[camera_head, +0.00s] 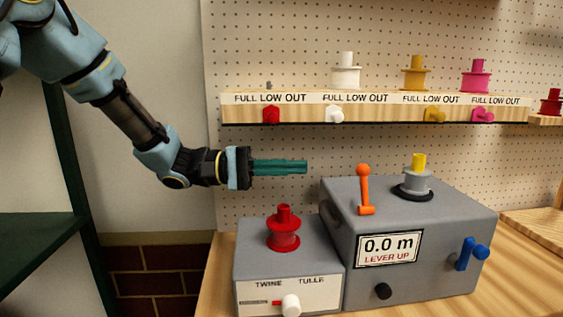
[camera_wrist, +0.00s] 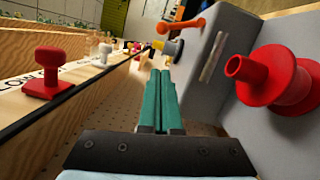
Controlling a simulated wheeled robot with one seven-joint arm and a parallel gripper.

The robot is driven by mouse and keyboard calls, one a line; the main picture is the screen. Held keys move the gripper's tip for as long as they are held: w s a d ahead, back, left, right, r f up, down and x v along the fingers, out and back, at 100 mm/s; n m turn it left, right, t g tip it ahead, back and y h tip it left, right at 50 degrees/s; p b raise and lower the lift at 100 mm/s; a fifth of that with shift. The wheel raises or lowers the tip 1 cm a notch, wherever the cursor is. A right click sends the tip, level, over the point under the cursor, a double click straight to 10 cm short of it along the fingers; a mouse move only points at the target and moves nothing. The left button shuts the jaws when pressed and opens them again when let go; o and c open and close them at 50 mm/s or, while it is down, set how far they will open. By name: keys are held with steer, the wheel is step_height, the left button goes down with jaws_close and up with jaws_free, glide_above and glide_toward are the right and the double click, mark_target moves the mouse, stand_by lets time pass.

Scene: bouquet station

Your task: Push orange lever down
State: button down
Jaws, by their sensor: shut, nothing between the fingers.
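The orange lever (camera_head: 364,188) stands upright on top of the grey machine box (camera_head: 410,250), near its left end. A display (camera_head: 388,249) on the box front reads "0.0 m" and "LEVER UP". In the wrist view the orange lever (camera_wrist: 181,25) shows beyond the fingertips, with its ball end to the left. My gripper (camera_head: 306,167) is shut and empty, its green fingers pointing right in the head view. Its tips are left of the lever's ball, apart from it and at about its height. The wrist view shows both fingers (camera_wrist: 160,72) pressed together.
A red spool (camera_head: 284,228) sits on a smaller grey box with a TWINE/TULLE slider, below my gripper. A grey spool with a yellow core (camera_head: 418,180) stands right of the lever. A blue crank (camera_head: 471,254) is on the box's right front. A shelf (camera_head: 380,112) with spools and knobs runs behind.

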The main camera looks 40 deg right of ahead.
mark_target(363, 184)
steer(key=s+d+p, duration=0.3)
steer(key=s, duration=0.4)
steer(key=shift+s+d+r, duration=0.2)
steer(key=shift+s+r, duration=0.2)
steer(key=shift+r, duration=0.05)
steer(key=shift+b, duration=0.3)
